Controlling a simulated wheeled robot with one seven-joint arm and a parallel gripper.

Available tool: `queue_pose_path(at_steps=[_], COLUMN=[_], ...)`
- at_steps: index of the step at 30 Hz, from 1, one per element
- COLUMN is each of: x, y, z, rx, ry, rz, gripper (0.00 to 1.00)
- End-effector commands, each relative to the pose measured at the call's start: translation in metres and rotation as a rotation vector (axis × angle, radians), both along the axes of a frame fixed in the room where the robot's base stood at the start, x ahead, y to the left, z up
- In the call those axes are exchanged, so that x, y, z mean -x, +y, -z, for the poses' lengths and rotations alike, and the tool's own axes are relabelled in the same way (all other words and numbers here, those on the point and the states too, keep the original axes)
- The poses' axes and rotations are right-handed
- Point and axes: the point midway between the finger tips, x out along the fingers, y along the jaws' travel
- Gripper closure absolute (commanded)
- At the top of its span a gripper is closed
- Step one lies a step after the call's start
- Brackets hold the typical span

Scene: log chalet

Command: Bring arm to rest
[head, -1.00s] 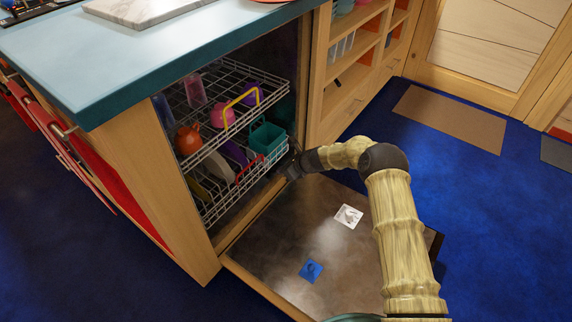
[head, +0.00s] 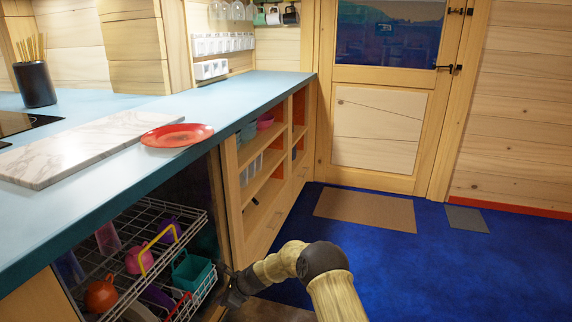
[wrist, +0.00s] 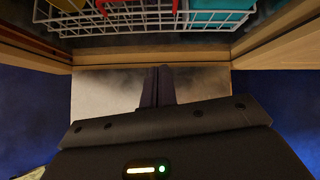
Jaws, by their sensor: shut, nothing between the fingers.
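My gripper (head: 232,288) is at the end of my wood-patterned arm, low in the head view, just right of the open dishwasher's racks. In the wrist view my gripper (wrist: 157,88) has its fingers together with nothing between them. The white wire racks (head: 150,210) hold several cups and dishes, among them an orange pot, pink and purple cups and a teal basket (head: 192,272). In the wrist view the lower rack (wrist: 150,20) lies ahead of the fingertips, apart from them. Most of the lowered dishwasher door is below the head view.
A blue counter (head: 255,95) runs above the dishwasher, with a red plate (head: 177,135) and a marble board (head: 80,150) on it. Open shelves (head: 265,175) stand right of the dishwasher. The blue floor (head: 420,265) on the right is clear except for flat mats (head: 366,210).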

Motion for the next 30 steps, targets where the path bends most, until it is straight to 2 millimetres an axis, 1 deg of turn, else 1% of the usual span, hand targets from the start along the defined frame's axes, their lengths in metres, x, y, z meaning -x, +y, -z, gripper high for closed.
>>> queue_pose_path(at_steps=[1, 3, 8, 12, 14, 18, 23, 27, 29, 30], x=[0.001, 0.006, 0.020, 0.034, 0.042, 0.063, 0.093, 0.124, 0.138, 0.148], y=[-0.011, -0.027, -0.067, -0.107, -0.125, -0.164, -0.208, -0.247, -0.263, -0.273], z=[-0.019, -0.037, -0.075, -0.108, -0.121, -0.152, -0.184, -0.211, -0.221, -0.228], rx=[0.034, 0.086, 0.205, 0.309, 0.354, 0.454, 0.561, 0.647, 0.681, 0.702], ry=[-0.042, -0.101, -0.220, -0.310, -0.344, -0.414, -0.478, -0.519, -0.533, -0.541], rz=[-0.048, -0.124, -0.294, -0.434, -0.495, -0.639, -0.801, -0.939, -0.999, -1.038], gripper=[1.00, 1.00, 1.00, 1.00, 1.00, 1.00, 1.00, 1.00, 1.00, 1.00])
